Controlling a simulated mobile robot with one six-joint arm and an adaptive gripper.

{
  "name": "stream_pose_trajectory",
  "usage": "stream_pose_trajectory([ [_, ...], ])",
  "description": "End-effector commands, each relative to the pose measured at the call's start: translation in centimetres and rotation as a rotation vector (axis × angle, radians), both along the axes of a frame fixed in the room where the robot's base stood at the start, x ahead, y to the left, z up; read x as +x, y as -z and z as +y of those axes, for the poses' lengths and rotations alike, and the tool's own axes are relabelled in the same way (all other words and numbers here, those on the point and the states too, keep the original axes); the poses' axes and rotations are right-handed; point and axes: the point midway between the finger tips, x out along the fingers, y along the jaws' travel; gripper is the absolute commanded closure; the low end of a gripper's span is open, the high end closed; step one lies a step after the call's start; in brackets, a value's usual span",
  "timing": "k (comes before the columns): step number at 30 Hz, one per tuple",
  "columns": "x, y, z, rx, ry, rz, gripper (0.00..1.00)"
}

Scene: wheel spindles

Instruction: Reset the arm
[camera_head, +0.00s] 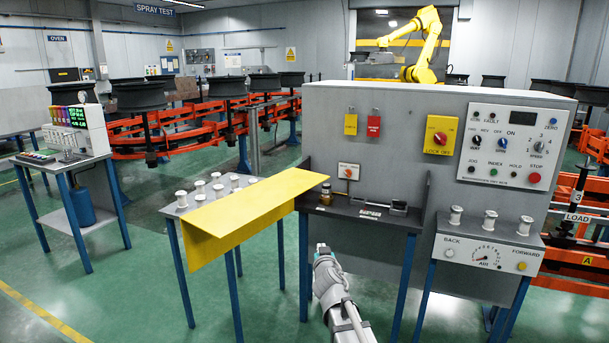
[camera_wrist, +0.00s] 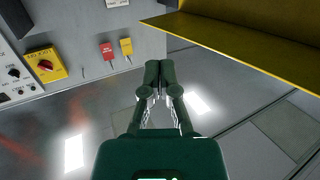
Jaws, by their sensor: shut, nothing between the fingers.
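My gripper (camera_head: 322,248) shows in the head view at the lower middle, in front of the dark bench of the grey control cabinet. Its fingers point up and away from me. In the wrist view my gripper (camera_wrist: 159,66) has its two dark green fingertips together with nothing between them. The fingers appear clear of every surface. The grey control cabinet (camera_head: 400,120) stands beyond the gripper, and its lock-off switch (camera_wrist: 46,65) shows at the left of the wrist view.
A yellow sheet (camera_head: 245,212) lies over the table left of my gripper, with several white spools behind it. The sheet also shows in the wrist view (camera_wrist: 245,40). A small jar (camera_head: 326,194) stands on the dark bench (camera_head: 388,215). Three spools stand on the right ledge (camera_head: 480,238).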

Motion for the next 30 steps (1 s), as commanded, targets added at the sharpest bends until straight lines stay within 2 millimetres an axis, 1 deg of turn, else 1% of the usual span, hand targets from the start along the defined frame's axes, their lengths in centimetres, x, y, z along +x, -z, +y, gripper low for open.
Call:
stream_pose_trajectory([
  [1, -0.8, 0.8, -1.6, -0.005, 0.050, 0.043, 1.00],
  [6, -3.3, 4.0, -6.3, -0.028, 0.202, 0.222, 1.00],
  [11, -6.6, 7.3, -9.7, -0.047, 0.297, 0.421, 1.00],
  [15, -10.1, 10.1, -11.7, -0.057, 0.342, 0.615, 1.00],
  [19, -13.9, 12.5, -12.8, -0.062, 0.346, 0.805, 1.00],
  [24, -19.2, 14.9, -13.2, -0.061, 0.298, 1.050, 1.00],
  [27, -21.7, 15.8, -13.0, -0.058, 0.254, 1.164, 1.00],
  [30, -23.7, 16.2, -12.8, -0.053, 0.210, 1.250, 1.00],
])
